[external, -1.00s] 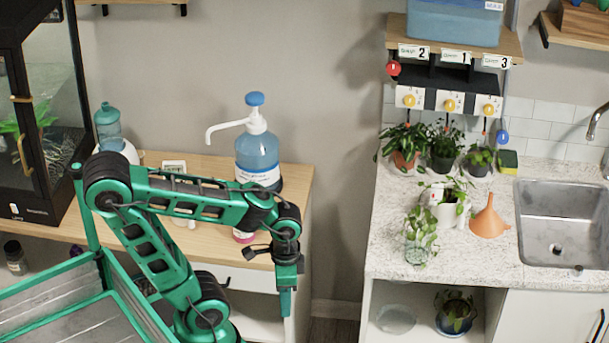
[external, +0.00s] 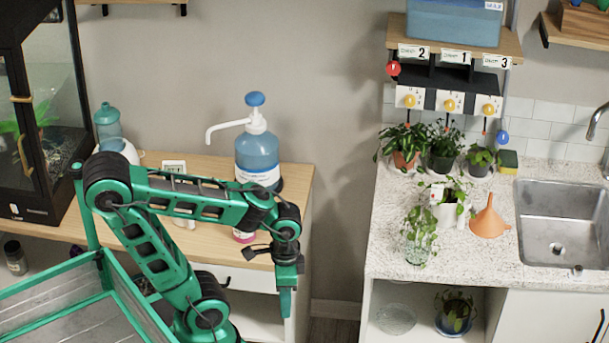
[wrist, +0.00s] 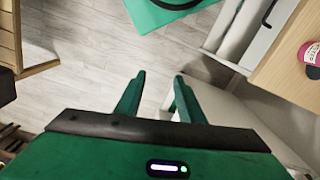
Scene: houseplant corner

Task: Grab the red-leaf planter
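No plant shows clearly red leaves at this size, so I cannot tell which is the red-leaf planter. A dark-leaved plant in a blue pot (external: 456,325) stands on the lower shelf under the counter. On the counter are a terracotta-potted plant (external: 404,160), a dark-potted plant (external: 443,162), a grey-potted plant (external: 479,168), a white-potted plant (external: 446,214) and a plant in a glass jar (external: 416,250). My gripper (external: 287,300) points down left of the counter, away from all of them. In the wrist view my gripper (wrist: 157,85) is open and empty above the floor.
A wooden table (external: 215,175) with a blue pump bottle (external: 257,155) stands behind my arm. An orange funnel (external: 489,222) and a sink (external: 562,225) are on the counter (external: 390,255). A glass bowl (external: 396,318) is on the lower shelf.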

